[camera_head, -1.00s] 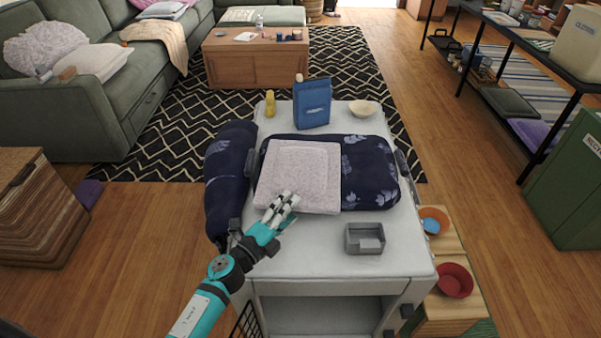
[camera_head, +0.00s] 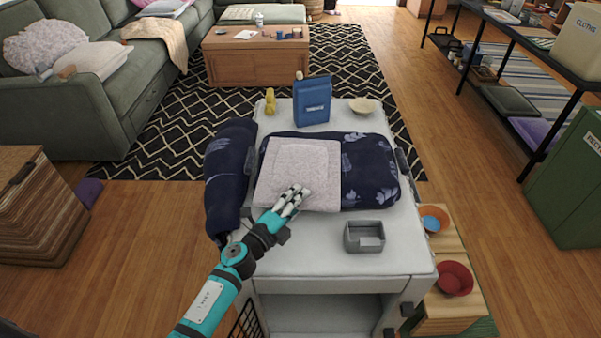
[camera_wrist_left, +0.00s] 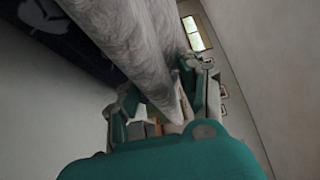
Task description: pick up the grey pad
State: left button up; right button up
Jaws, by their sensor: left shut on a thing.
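The grey pad (camera_head: 295,163) is a pale, thin, textured square. It lies on the left part of a dark blue floral cushion (camera_head: 371,168) on the white cart top (camera_head: 300,262). My left gripper (camera_head: 296,194) is at the pad's near edge, shut on its fabric, with light fingers over its near right part. In the left wrist view, the pale pad (camera_wrist_left: 150,50) runs down between the teal fingers, and the dark cushion (camera_wrist_left: 60,35) shows beside it. The pad still lies low over the cushion; any lift is too small to tell. My right gripper is out of view.
On the cart, a small grey tray (camera_head: 364,237) stands at the near right. A blue box (camera_head: 312,102), a yellow bottle (camera_head: 270,102) and a pale bowl (camera_head: 364,106) stand behind the cushion. A dark bolster (camera_head: 230,175) lines the cart's left side.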

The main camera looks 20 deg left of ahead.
pick_arm(q)
jog(key=shift+r+p, duration=0.35)
jog(key=shift+r, duration=0.05)
jog(key=r, duration=0.1)
jog(key=r+p, duration=0.1)
jog(key=shift+s+a+r, duration=0.15)
jog(key=shift+s+r, duration=0.15)
jog(key=shift+s, duration=0.05)
jog(key=shift+c, duration=0.9)
jog(key=a+r+b+v, duration=0.1)
jog(key=v, duration=1.4)
jog(key=shift+r, duration=0.3)
jog(key=shift+b, duration=0.3)
